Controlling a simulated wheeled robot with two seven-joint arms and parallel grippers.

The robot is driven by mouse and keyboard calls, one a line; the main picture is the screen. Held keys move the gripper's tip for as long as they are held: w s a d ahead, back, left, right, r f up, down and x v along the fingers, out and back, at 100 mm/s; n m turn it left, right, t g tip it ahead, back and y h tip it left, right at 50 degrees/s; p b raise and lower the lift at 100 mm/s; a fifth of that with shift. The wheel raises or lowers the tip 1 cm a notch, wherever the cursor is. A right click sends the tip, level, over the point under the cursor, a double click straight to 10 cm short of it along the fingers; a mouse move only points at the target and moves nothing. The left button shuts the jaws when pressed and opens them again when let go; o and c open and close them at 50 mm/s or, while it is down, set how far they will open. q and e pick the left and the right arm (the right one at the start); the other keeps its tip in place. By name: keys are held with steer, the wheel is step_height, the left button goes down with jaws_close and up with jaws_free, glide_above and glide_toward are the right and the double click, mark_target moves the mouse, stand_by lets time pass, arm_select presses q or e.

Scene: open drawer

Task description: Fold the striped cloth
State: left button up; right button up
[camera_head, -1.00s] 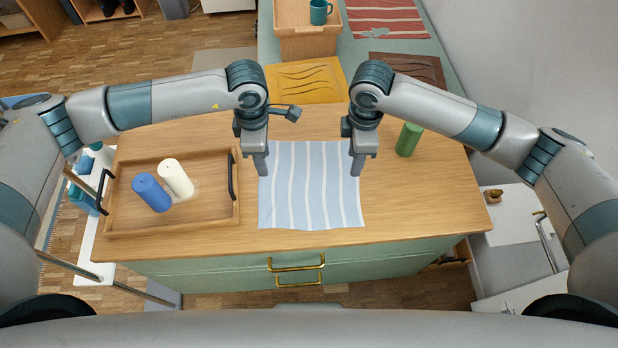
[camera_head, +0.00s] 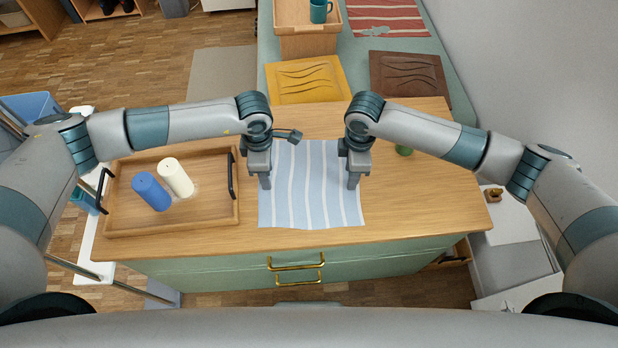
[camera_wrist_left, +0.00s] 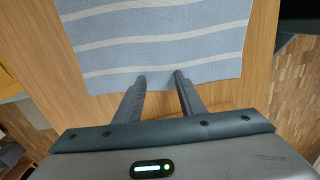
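The striped cloth (camera_head: 310,205), light blue with white stripes, lies flat on the wooden counter top. Its far edge is partly behind my arms. My left gripper (camera_head: 265,182) points down at the cloth's left edge. In the left wrist view its fingers (camera_wrist_left: 160,77) are apart with nothing seen between them, and the tips reach the edge of the cloth (camera_wrist_left: 150,45). I cannot tell whether they touch it. My right gripper (camera_head: 353,182) points down over the cloth near its right edge; its finger gap is not visible.
A wooden tray (camera_head: 222,214) with a blue cylinder (camera_head: 151,192) and a cream cylinder (camera_head: 176,178) stands left of the cloth. A green cylinder (camera_head: 404,151) is mostly hidden behind my right arm.

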arm_select(q)
steer(key=shift+f, duration=0.15)
arm_select(e)
steer(key=shift+f, duration=0.15)
stand_by(0.5)
arm_select(q)
jaws_close()
arm_select(e)
jaws_close()
arm_select(q)
steer(key=shift+r, duration=0.2)
arm_select(e)
steer(key=shift+r, duration=0.2)
